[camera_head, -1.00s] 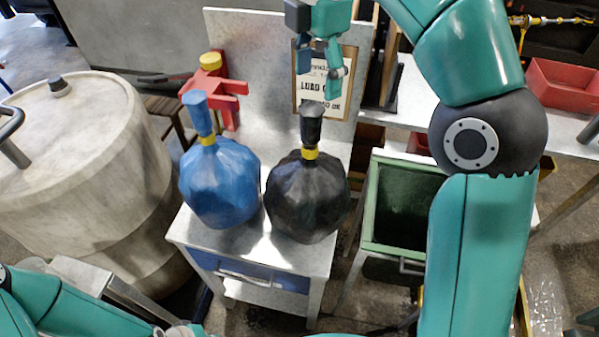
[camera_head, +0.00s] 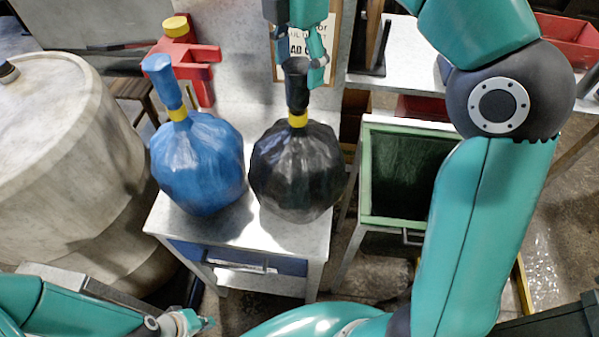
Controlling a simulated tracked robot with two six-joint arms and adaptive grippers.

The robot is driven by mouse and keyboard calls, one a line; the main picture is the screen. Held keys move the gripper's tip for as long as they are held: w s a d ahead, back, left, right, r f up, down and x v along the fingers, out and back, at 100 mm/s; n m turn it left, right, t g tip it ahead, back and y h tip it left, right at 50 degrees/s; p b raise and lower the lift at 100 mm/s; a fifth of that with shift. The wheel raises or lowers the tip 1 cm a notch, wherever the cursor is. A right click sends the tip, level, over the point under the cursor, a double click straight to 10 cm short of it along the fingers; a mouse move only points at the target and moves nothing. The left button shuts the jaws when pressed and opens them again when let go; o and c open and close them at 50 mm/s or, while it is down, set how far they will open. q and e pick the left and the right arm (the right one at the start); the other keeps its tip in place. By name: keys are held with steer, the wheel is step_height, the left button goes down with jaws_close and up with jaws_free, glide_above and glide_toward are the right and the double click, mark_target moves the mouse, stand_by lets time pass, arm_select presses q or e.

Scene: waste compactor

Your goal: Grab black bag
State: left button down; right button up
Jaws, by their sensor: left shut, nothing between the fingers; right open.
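The black bag (camera_head: 297,172) stands upright on a small grey metal table (camera_head: 275,236), with a yellow band (camera_head: 298,119) around its neck and a dark twisted top (camera_head: 296,82). My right gripper (camera_head: 301,62) is open at the top of the bag's neck. One finger shows just right of the neck; the other is partly hidden, so I cannot tell whether they touch it. My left gripper (camera_head: 203,322) is low at the bottom edge, shut and empty, in front of the table and well away from the bag.
A blue bag (camera_head: 198,165) stands close on the left of the black bag. A red stand with a yellow cap (camera_head: 176,27) is behind it. A large pale drum (camera_head: 62,160) is at the left. A green open bin (camera_head: 366,190) stands right of the table. A sign is behind the gripper.

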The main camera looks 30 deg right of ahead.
mark_target(298, 89)
steer(key=shift+w+d+f+b, duration=0.15)
steer(key=shift+f+b, duration=0.1)
steer(key=shift+f, duration=1.2)
steer(key=shift+w+a+f+b, duration=0.1)
steer(key=shift+f+b, duration=0.15)
steer(key=shift+f, duration=1.15)
steer(key=shift+r, duration=0.1)
jaws_close()
